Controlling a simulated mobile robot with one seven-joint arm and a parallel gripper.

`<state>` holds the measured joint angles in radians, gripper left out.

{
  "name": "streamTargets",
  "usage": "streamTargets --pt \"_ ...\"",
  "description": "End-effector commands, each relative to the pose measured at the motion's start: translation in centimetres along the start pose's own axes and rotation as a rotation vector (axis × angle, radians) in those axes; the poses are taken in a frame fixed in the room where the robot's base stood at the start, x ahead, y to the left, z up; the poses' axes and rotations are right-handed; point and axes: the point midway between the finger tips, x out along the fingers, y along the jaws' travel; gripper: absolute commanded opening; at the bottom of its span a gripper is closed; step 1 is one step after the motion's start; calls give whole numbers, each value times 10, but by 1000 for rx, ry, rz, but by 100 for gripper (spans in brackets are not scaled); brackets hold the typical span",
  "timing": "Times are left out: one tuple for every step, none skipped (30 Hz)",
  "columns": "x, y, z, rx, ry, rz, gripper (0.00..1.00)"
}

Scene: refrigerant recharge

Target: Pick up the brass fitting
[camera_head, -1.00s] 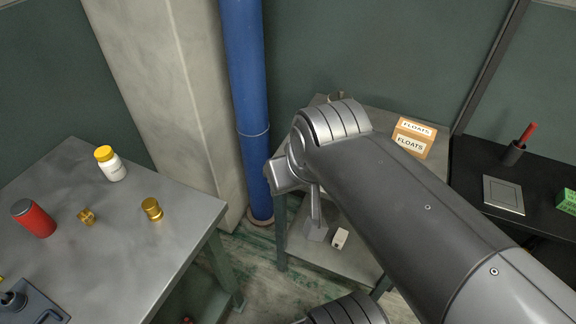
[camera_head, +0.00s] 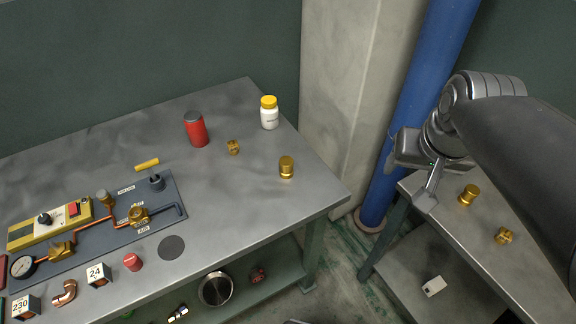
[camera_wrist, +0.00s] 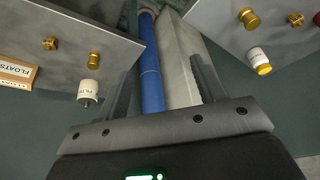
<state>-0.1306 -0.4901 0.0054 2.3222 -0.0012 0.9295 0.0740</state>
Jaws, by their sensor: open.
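Small brass pieces lie on both tables. On the left table are a knobbly brass fitting (camera_head: 233,147) and a smooth, stepped brass cylinder (camera_head: 286,167). On the right table are a similar brass cylinder (camera_head: 469,195) and a knobbly brass fitting (camera_head: 504,236). The wrist view shows the left table's fitting (camera_wrist: 295,19) at upper right and the right table's fitting (camera_wrist: 49,43) at upper left. I cannot tell which fitting the task means. My gripper (camera_head: 408,176) is open and empty, between the two tables. Its fingers (camera_wrist: 164,82) frame the blue pipe behind.
A red canister (camera_head: 196,130) and a yellow-capped white bottle (camera_head: 269,113) stand near the left table's pieces. A tubing board (camera_head: 90,238) fills that table's left part. The blue pipe (camera_head: 425,85) and pillar (camera_head: 352,75) rise between the tables. A FLOATS box (camera_wrist: 14,72) is on the right table.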

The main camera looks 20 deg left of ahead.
Motion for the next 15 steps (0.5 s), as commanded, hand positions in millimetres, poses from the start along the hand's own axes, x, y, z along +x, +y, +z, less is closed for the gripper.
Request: streamTargets --pt "7 -10 -13 -16 -25 -8 63" --pt "10 -16 -19 -21 -37 -12 63" --pt "15 -24 -28 -29 -53 -16 63" --pt "19 -30 -35 -35 -66 -19 63" --pt "24 -36 -41 -42 -79 -22 63" --pt "30 -45 -49 -49 -95 -26 63" --pt "34 -52 -55 -56 -107 -29 63" --pt "40 -59 -61 -62 -120 -31 63" --pt "46 -69 -68 -71 -136 -33 63" --pt "52 -76 -73 -77 -148 -35 63" --pt "58 -84 -78 -84 -160 -37 63" --pt "66 -95 -84 -93 -176 -38 63" --pt "72 -103 -88 -99 -188 -39 63" --pt "79 -112 -92 -105 -201 -40 63" --pt "87 -123 -97 -115 -218 -40 63"
